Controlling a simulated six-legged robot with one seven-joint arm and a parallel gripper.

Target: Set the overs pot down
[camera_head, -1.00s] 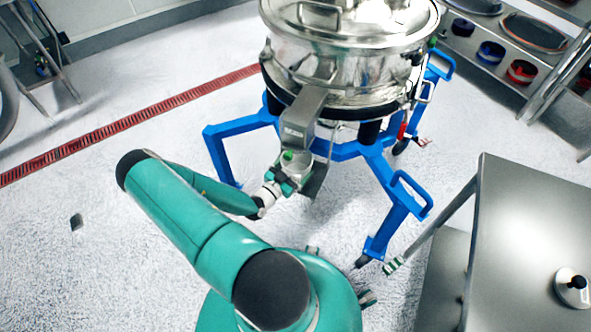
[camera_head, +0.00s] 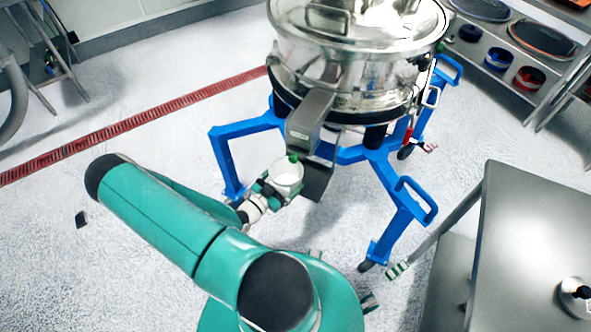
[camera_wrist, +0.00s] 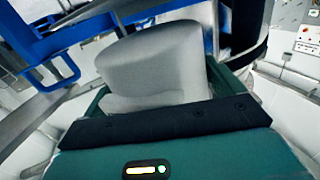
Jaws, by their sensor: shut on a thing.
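The overs pot (camera_head: 287,174) is a small pale, round pot. My gripper (camera_head: 279,185) is shut on it and holds it above the floor, just left of and below the sifter's outlet spout (camera_head: 311,118). In the wrist view the pot (camera_wrist: 155,65) fills the space between the jaws, and its wide side faces the camera. A small green piece (camera_head: 293,157) shows at the pot's far rim. The pot's contents are not clear. A dark grey plate (camera_head: 317,181) hangs right of the pot, below the spout.
The steel sifter (camera_head: 350,75) stands on a blue wheeled frame (camera_head: 378,165). A steel table (camera_head: 525,215) at the right carries a round item with a black knob (camera_head: 580,292). Shelves with coloured rings (camera_head: 529,78) stand at upper right.

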